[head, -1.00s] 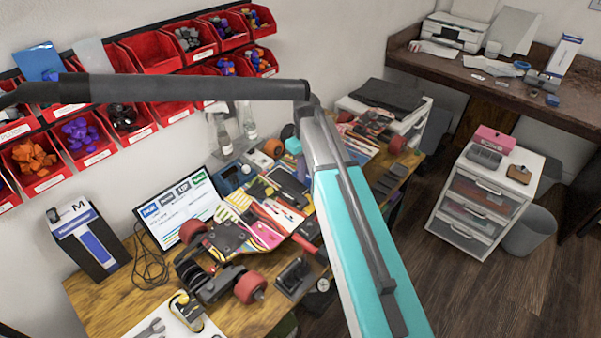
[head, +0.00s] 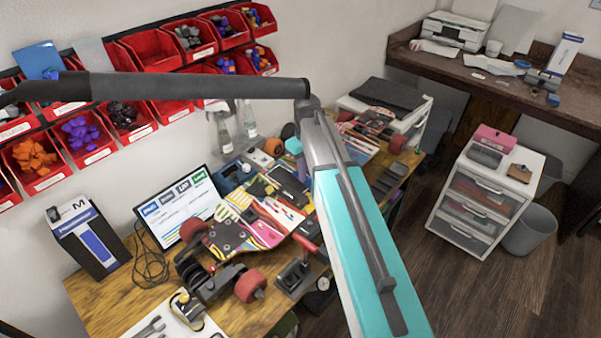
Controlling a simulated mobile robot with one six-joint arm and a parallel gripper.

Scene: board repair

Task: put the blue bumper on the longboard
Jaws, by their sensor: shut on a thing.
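The longboard (head: 262,224) lies on the wooden workbench with its patterned underside up. Its near truck carries red wheels (head: 250,285). Part of its far end is behind my arm. My gripper is out of view; my dark forearm runs from the elbow at the picture's middle to the left edge, in front of the red bins. I cannot make out the blue bumper for certain. One red bin holds blue-purple pieces (head: 80,132), and a farther bin also holds small blue pieces (head: 225,66).
Bins with orange pieces (head: 35,155) and other parts line the wall. A monitor (head: 177,205), a blue-white box (head: 88,232), bottles (head: 247,120) and tools crowd the bench. A white drawer unit (head: 482,195) stands right, with open floor beside it.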

